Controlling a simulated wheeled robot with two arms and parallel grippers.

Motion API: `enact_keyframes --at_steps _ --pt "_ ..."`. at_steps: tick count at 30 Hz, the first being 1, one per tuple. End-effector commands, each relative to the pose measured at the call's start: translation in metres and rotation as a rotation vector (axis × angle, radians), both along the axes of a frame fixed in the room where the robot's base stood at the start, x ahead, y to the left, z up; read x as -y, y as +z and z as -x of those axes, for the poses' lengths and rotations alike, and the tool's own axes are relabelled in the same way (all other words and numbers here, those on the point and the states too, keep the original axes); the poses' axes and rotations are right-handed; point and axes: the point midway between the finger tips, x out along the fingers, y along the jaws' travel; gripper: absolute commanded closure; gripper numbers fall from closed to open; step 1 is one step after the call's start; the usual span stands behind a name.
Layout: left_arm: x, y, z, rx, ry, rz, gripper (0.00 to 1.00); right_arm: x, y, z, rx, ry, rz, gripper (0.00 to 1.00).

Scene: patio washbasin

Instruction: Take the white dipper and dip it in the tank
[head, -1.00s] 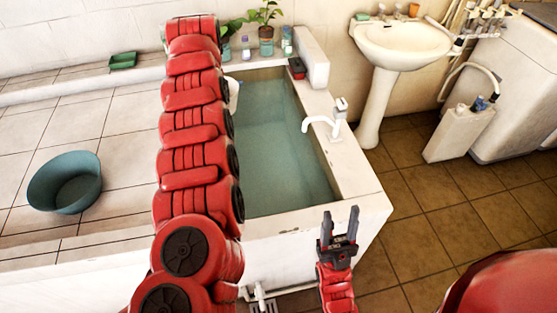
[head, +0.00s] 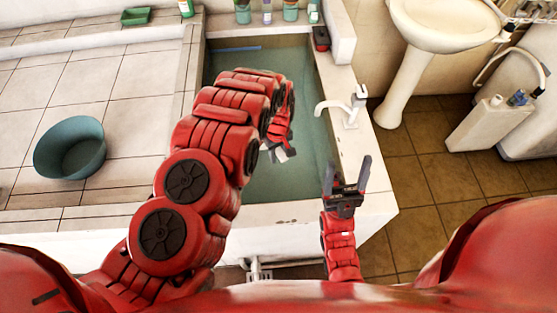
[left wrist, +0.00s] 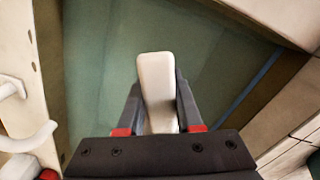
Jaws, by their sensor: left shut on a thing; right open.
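The tank (head: 347,133) is a white-walled basin filled with greenish water (head: 300,185). My left gripper (head: 282,147) hangs over the water in the head view. In the left wrist view (left wrist: 156,85) its two dark fingers are shut on a white, rounded, elongated piece of the white dipper (left wrist: 156,75). The rest of the dipper is hidden, and I cannot tell whether it touches the water. My right gripper (head: 348,176) is open and empty, pointing up by the tank's near right corner.
A white tap (head: 345,107) stands on the tank's right rim. A teal basin (head: 70,148) sits on the tiled ledge at left. Several bottles and jars (head: 267,12) line the back. A white washbasin (head: 440,25) and a white canister (head: 490,124) stand at right.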

Motion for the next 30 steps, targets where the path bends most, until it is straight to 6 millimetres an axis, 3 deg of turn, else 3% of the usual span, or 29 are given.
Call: enact_keyframes --at_steps 3,8,25,30 --pt "0.000 -0.012 0.017 -0.004 0.038 -0.001 1.00 0.000 0.003 0.000 0.000 0.000 0.000 0.30" --pt "0.000 -0.023 0.022 -0.009 0.057 0.005 1.00 0.000 -0.005 0.000 0.000 0.000 0.000 0.30" --pt "0.004 -0.073 0.025 -0.216 0.056 0.115 1.00 0.000 -0.103 0.000 0.000 0.000 0.000 0.30" --pt "0.003 -0.098 0.028 -0.225 0.054 0.115 1.00 0.000 -0.114 0.000 0.000 0.000 0.000 0.30"
